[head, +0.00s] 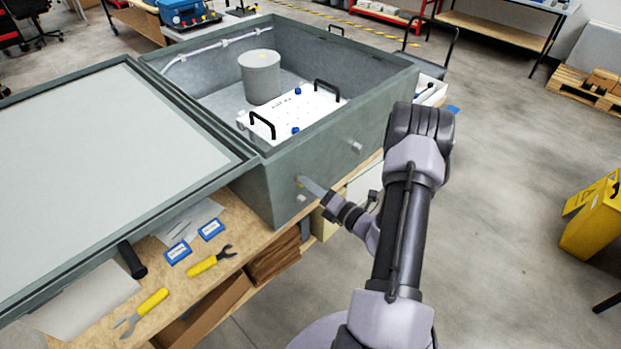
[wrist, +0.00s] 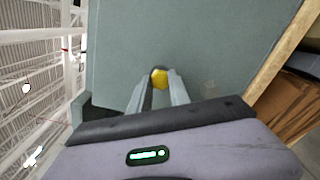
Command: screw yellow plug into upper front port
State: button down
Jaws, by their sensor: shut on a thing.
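The yellow plug (wrist: 159,78) shows between the two fingertips of my gripper (wrist: 160,84) in the wrist view, against the grey-green cabinet wall. In the head view my gripper (head: 307,184) reaches the front wall of the open cabinet (head: 262,192) from the right, and only a small yellowish bit of the plug (head: 299,180) shows at its tips. My gripper is shut on the plug. The upper front port is hidden behind the plug and fingers. I cannot tell how deep the plug sits. A pale fitting (head: 301,198) is just below the fingertips.
Another pale fitting (head: 356,147) sticks out of the cabinet wall farther right. The open lid (head: 110,150) spreads left. Yellow-handled pliers (head: 212,260), a second yellow-handled tool (head: 148,308) and blue boxes (head: 178,252) lie on the wooden bench.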

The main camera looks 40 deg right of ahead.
jog(key=m+p, duration=0.1)
jog(key=m, duration=0.3)
jog(key=m+p, duration=0.2)
jog(key=m, duration=0.2)
jog(key=m+p, duration=0.1)
jog(key=m, duration=0.3)
jog(key=shift+f+p, duration=0.25)
jog(key=shift+p, duration=0.15)
jog(key=c, duration=1.3)
grip_release()
jog(key=shift+c, duration=0.2)
